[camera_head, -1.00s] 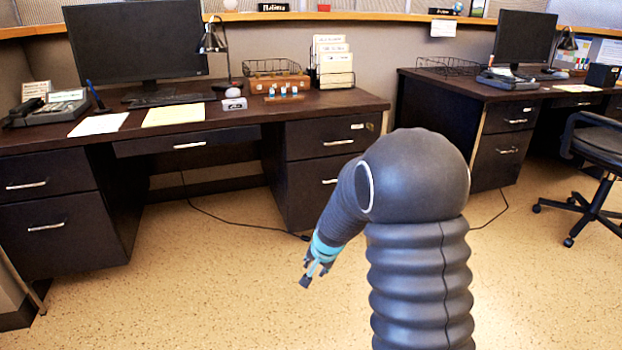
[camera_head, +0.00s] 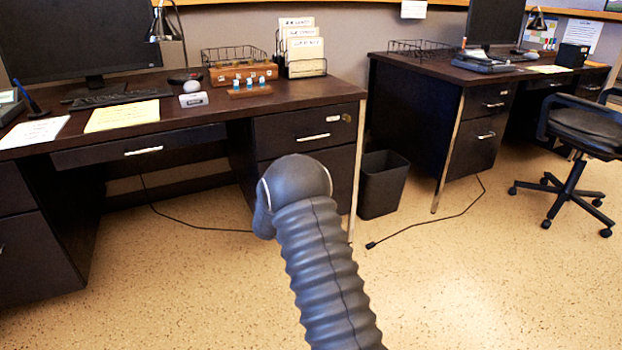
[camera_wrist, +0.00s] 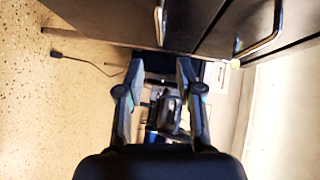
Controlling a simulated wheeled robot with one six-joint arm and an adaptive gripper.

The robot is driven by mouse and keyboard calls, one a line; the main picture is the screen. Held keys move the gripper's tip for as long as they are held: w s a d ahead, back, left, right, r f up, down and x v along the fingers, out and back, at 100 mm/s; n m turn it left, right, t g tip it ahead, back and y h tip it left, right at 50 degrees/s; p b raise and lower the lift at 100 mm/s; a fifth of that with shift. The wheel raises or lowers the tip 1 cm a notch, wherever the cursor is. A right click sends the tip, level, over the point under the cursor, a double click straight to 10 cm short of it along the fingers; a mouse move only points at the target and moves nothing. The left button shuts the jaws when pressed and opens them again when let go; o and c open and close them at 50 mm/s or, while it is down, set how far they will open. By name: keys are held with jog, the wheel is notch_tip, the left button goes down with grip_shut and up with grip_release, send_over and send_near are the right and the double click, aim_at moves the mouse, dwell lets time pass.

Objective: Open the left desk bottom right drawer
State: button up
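The left desk (camera_head: 210,112) is dark wood with silver handles. Its bottom right drawer (camera_head: 338,168) looks closed in the head view; my arm hides much of its front and its handle. The top right drawer (camera_head: 283,130) above it is closed. In the wrist view, turned sideways with the floor at left, two bar handles show on dark fronts: one nearer the floor (camera_wrist: 160,20), seemingly the bottom drawer's, and one farther right (camera_wrist: 262,35). My gripper (camera_wrist: 160,92) is open and empty, its fingers apart, below the nearer handle in the picture and not touching it. The head view hides my gripper.
A black waste bin (camera_head: 382,185) stands right of the left desk. A cable (camera_head: 425,225) lies on the floor beside it. The right desk (camera_head: 415,115) and an office chair (camera_head: 580,140) stand farther right. The floor in front is clear.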

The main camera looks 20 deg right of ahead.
jog(key=x, duration=1.3)
jog(key=shift+w+d+f, duration=0.15)
jog(key=shift+w, duration=0.1)
jog(key=shift+c, duration=0.2)
grip_shut()
